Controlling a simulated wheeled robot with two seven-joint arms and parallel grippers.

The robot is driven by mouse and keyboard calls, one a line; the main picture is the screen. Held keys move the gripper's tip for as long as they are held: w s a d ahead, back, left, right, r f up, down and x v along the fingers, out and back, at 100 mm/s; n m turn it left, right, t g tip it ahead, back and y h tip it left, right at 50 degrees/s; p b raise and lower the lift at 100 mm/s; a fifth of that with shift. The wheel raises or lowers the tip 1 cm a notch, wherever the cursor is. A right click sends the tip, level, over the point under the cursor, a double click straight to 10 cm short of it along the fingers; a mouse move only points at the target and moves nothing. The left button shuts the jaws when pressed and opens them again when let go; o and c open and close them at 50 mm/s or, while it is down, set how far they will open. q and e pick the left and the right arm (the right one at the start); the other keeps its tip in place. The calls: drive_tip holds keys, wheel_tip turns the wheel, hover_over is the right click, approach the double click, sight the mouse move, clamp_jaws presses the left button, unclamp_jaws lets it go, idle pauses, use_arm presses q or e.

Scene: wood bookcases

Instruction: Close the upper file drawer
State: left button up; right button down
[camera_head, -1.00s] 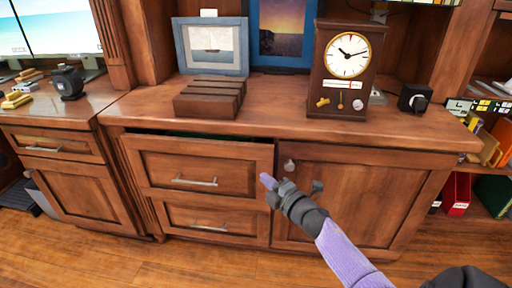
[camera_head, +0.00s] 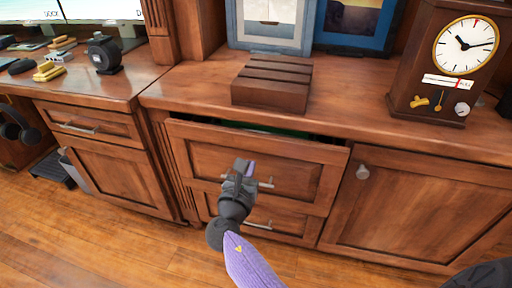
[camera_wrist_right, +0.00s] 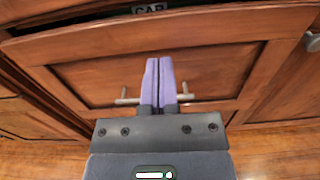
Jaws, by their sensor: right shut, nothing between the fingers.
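The upper file drawer (camera_head: 300,176) is pulled out a little from the wooden cabinet, with a dark gap and something green showing behind its top edge. It also shows in the right wrist view (camera_wrist_right: 215,72), with its metal bar handle (camera_wrist_right: 128,96) partly hidden behind my fingers. My right gripper (camera_head: 243,168) is in front of the drawer's front, near the handle; in the right wrist view its two purple fingers (camera_wrist_right: 159,80) are together with nothing between them. I cannot tell whether the fingertips touch the drawer. My left gripper is not in view.
A cabinet door with a round knob (camera_head: 362,172) is at the right. A brown slatted box (camera_head: 272,85) and a clock (camera_head: 455,60) stand on the top. Wooden floor (camera_head: 130,235) lies in front.

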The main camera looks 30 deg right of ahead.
sight(261, 138)
drive_tip(key=b+x, duration=0.3)
drive_tip(key=x, duration=0.4)
drive_tip(key=shift+w+d+f, duration=0.15)
drive_tip(key=shift+f, duration=0.05)
drive_tip(key=shift+w+d+r, duration=0.15)
drive_tip(key=shift+w+d, duration=0.1)
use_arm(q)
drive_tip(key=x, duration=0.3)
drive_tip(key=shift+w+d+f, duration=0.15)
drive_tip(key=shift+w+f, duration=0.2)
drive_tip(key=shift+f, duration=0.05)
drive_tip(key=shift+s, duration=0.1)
use_arm(e)
drive_tip(key=shift+w+d+b, duration=0.2)
drive_tip(key=shift+d+b, duration=0.05)
drive_tip(key=shift+b, duration=0.1)
drive_tip(key=x, duration=0.1)
drive_tip(key=b+x, duration=0.1)
drive_tip(key=x, duration=0.1)
drive_tip(key=shift+w+f, duration=0.1)
drive_tip(key=shift+f, duration=0.1)
drive_tip(key=shift+w+d+r, duration=0.15)
drive_tip(key=shift+d, duration=0.15)
drive_tip(key=shift+r, duration=0.35)
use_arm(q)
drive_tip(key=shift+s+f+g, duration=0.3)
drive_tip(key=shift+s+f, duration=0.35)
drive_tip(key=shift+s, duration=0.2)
